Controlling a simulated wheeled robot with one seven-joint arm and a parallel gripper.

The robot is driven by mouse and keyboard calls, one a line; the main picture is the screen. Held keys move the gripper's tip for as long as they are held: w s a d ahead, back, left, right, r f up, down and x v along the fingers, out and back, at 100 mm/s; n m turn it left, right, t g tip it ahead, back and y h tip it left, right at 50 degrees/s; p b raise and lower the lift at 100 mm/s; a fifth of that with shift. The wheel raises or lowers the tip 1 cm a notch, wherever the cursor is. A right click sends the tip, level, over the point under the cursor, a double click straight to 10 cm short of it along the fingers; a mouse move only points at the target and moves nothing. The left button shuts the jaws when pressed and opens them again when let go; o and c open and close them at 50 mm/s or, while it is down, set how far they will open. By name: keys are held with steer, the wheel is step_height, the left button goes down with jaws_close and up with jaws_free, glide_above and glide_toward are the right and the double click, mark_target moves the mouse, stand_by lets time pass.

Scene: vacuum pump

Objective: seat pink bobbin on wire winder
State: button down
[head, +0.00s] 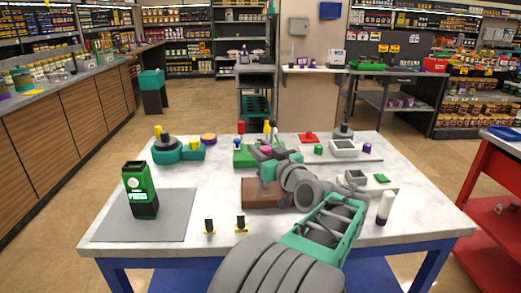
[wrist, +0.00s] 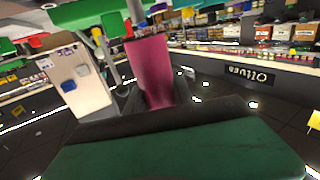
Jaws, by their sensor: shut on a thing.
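The pink bobbin (wrist: 151,70) stands between my gripper's dark fingers (wrist: 146,98) in the wrist view, with its lower part hidden by them. In the head view a small bit of the pink bobbin (head: 266,150) shows at the end of my arm, over the middle of the table. My gripper (head: 262,148) is shut on it. A green base (head: 242,156) with a red and a yellow upright part stands just behind and left of my gripper and may be the wire winder. I cannot tell whether the bobbin touches it.
A brown block (head: 258,193) lies beneath my arm. A green device (head: 140,190) stands on a grey mat (head: 173,222) at the left.

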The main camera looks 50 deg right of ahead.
steer(key=shift+f+b, duration=0.35)
steer(key=shift+b, duration=0.35)
stand_by(0.3)
steer(key=shift+f+b, duration=0.4)
steer(key=shift+f+b, duration=1.8)
steer(key=shift+b, duration=0.55)
stand_by(0.4)
steer(key=c, duration=1)
jaws_free()
step_height(320, 180, up, 9)
steer(key=p, duration=0.4)
